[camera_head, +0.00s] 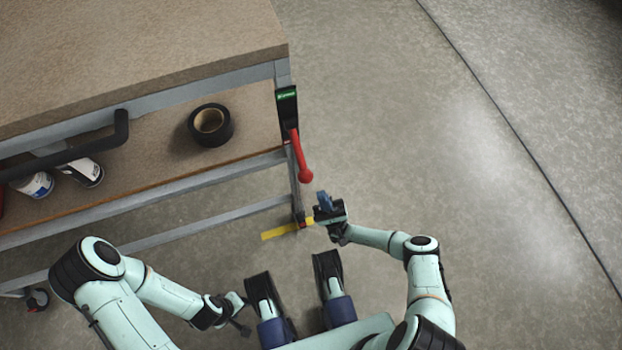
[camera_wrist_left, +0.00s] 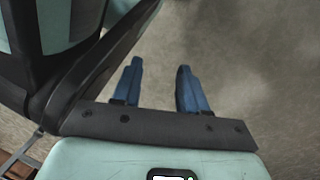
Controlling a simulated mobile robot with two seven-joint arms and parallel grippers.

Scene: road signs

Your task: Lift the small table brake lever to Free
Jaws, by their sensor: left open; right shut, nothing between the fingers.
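The red brake lever (camera_head: 301,157) hangs on the right end leg of the small table (camera_head: 145,78) in the head view. It slants downward from a black plate with a green label (camera_head: 287,97). The lever's round knob is at its lower end. My right gripper (camera_head: 324,200) is shut and empty, a little below and right of the knob, apart from it in the picture. My left gripper (camera_wrist_left: 159,85) is open and empty over bare floor in the left wrist view. In the head view the left arm is low at the left, away from the lever.
A roll of black tape (camera_head: 210,124) and cans (camera_head: 84,170) are on the table's lower shelf. A black handle (camera_head: 70,149) sticks out along the table's near side. A yellow strip (camera_head: 281,231) is by the foot of the leg. The floor to the right is clear.

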